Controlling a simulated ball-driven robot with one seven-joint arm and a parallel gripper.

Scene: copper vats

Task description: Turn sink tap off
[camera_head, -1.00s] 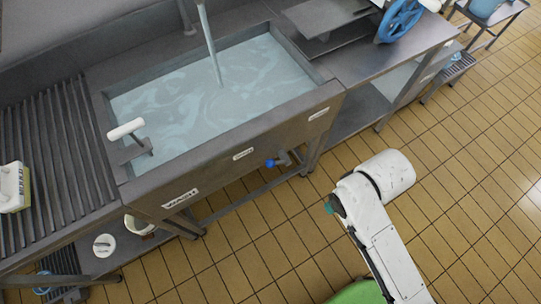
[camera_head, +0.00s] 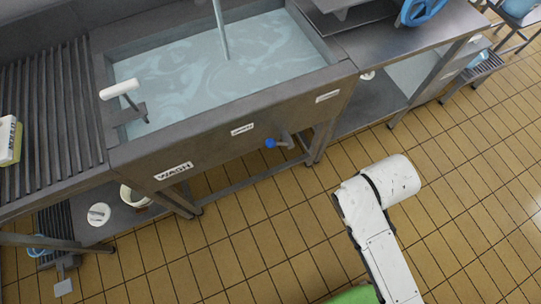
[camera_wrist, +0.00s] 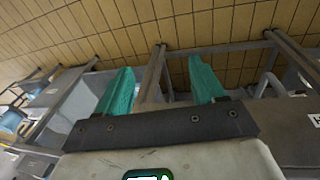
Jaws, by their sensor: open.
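The metal sink (camera_head: 105,75) stands at the upper left of the head view, full of rippling water. A pale vertical stream or spout (camera_head: 219,30) comes down into it from the top edge; its upper end is out of view. A lever with a white handle (camera_head: 119,90) stands at the sink's left end. A blue-handled valve (camera_head: 270,143) sits on a pipe under the sink front. My gripper (camera_wrist: 162,78) has two teal fingers, wide apart with nothing between them. It is hidden in the head view, where my white arm reaches up right of the valve.
A ribbed drainboard (camera_head: 45,120) adjoins the sink on the left, with a yellow-and-white box (camera_head: 10,142) on it. A steel table (camera_head: 400,50) with a blue wheel (camera_head: 428,10) stands at the right. Sink legs and low shelves stand below. The tiled floor (camera_head: 450,240) is clear.

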